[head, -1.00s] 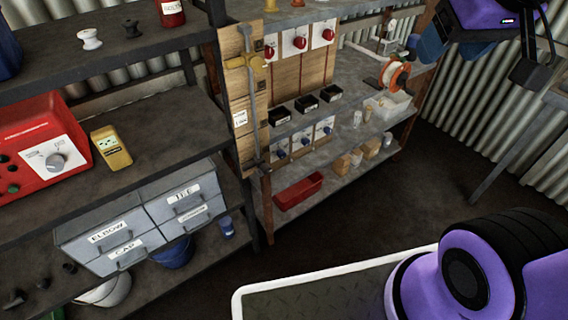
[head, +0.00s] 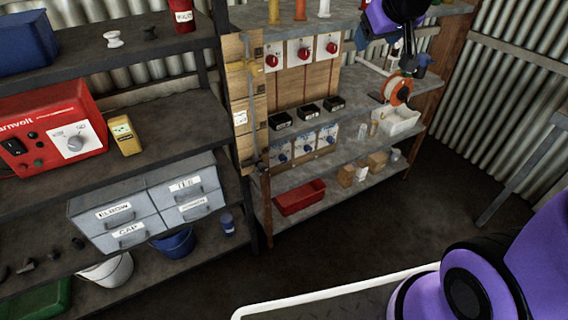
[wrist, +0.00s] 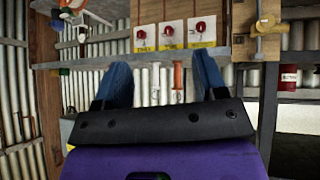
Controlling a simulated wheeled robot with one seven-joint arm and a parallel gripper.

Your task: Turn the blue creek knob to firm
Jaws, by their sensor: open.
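Three blue knobs on pale plates sit in a row on the lower part of the wooden board: a left one (head: 282,158), a middle one (head: 308,148) and a right one (head: 331,140). Their labels are too small to read, so I cannot tell which is creek. My gripper (head: 376,48) is at the top right of the head view, above and right of these knobs, apart from them. In the wrist view its two blue fingers (wrist: 161,85) are spread with nothing held between them. The blue knobs do not show clearly there.
Three red knobs (head: 301,50) sit above, with black trays (head: 308,112) between the rows. A red tray (head: 300,197) lies below.

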